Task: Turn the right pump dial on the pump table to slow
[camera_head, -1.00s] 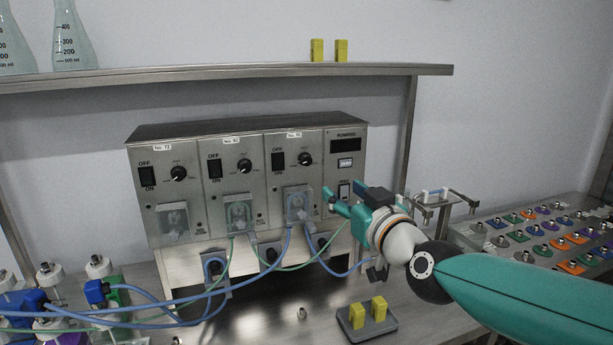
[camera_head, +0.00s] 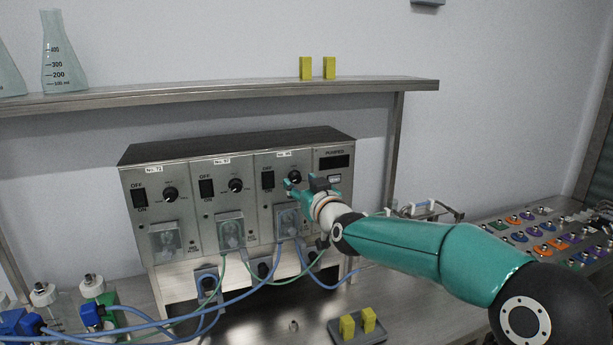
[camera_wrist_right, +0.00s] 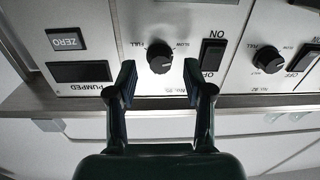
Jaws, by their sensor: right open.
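The pump unit (camera_head: 240,160) is a metal box with three dial panels on the table. The right pump dial (camera_head: 295,177) is a black knob on its third panel, partly behind my gripper in the head view. In the right wrist view, which is upside down, this dial (camera_wrist_right: 159,58) lies just beyond and between the fingertips, with FULL and SLOW marked beside it. My right gripper (camera_head: 289,188) is open in front of the panel, with its fingers (camera_wrist_right: 158,84) on either side of the dial's line. I cannot tell whether they touch it. My left gripper is not in view.
The right rocker switch (camera_head: 267,180) sits beside the dial. Blue and green tubes (camera_head: 290,275) hang below the panels. A grey tray (camera_head: 372,331) with yellow blocks stands in front. A shelf (camera_head: 220,95) runs above the unit.

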